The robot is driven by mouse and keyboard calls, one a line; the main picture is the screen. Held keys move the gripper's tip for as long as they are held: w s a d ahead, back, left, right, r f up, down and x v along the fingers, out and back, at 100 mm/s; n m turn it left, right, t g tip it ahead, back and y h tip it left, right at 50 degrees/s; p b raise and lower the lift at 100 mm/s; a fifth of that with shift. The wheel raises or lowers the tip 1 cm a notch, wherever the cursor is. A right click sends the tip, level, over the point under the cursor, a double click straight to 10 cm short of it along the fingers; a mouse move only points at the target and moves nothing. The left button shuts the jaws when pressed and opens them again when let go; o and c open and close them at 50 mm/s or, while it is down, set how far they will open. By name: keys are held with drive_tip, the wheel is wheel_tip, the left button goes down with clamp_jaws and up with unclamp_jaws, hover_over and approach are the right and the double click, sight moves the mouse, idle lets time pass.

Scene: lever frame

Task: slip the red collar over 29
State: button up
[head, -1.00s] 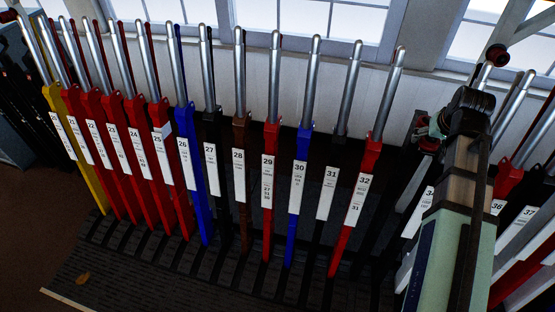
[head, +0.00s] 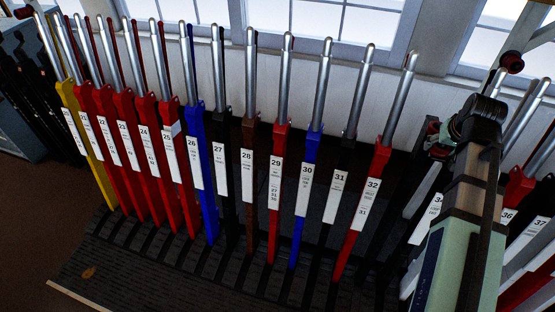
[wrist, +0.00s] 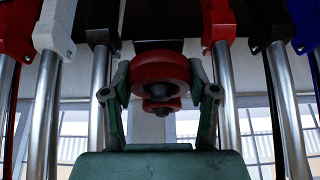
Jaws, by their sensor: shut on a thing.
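The red collar (wrist: 160,70) is a thick dark red ring held between the two teal fingers of my gripper (wrist: 160,95) in the wrist view. A smaller red and dark round part shows just below it. In the head view my gripper (head: 438,140) is at the right, partly hidden by my arm, with a bit of red showing. Lever 29 (head: 281,140) is red with a white plate and a bare silver handle. It stands mid-picture, well left of my gripper, between brown lever 28 (head: 249,133) and blue lever 30 (head: 313,147).
Several levers stand close together in a row. Black lever 31 (head: 348,143) and red lever 32 (head: 381,156) stand between lever 29 and my gripper. In the wrist view silver handles (wrist: 226,95) flank my gripper closely. Windows (head: 340,25) lie behind the row.

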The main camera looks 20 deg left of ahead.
drive_tip(key=shift+r+p, duration=3.05)
drive_tip(key=shift+r, duration=1.25)
